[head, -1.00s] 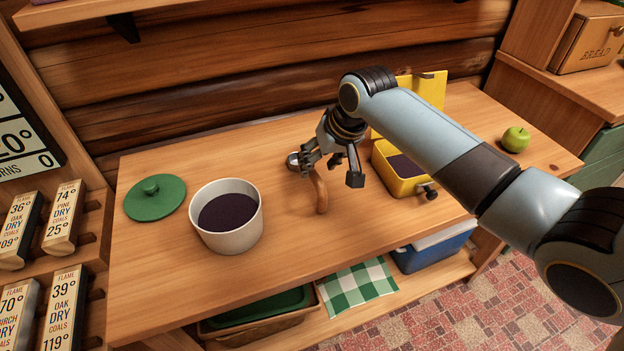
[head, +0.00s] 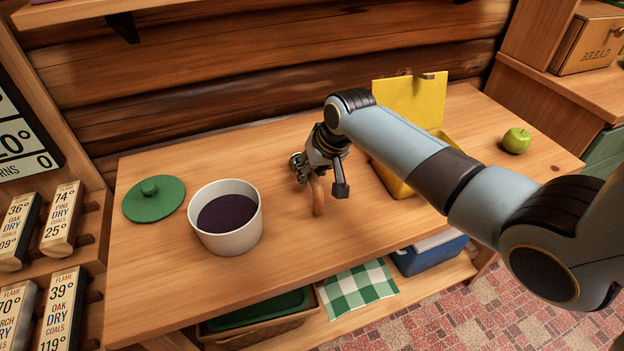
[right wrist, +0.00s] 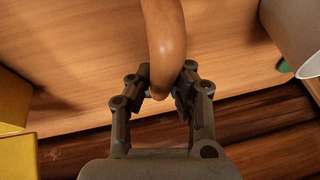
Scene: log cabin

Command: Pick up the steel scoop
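My right gripper (head: 309,174) is at the far end of the handle, low over the table. In the right wrist view the handle (right wrist: 165,40) runs between the two fingers (right wrist: 163,80), which look closed against both its sides. The steel head is hidden in that view. I cannot tell whether the scoop is clear of the table. My left gripper is not in view.
A white pot (head: 227,240) with dark contents stands left of the scoop, and a green lid (head: 154,200) lies further left. A yellow box (head: 395,182) with its lid up stands to the right, partly behind my arm. A green apple (head: 516,140) sits at far right.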

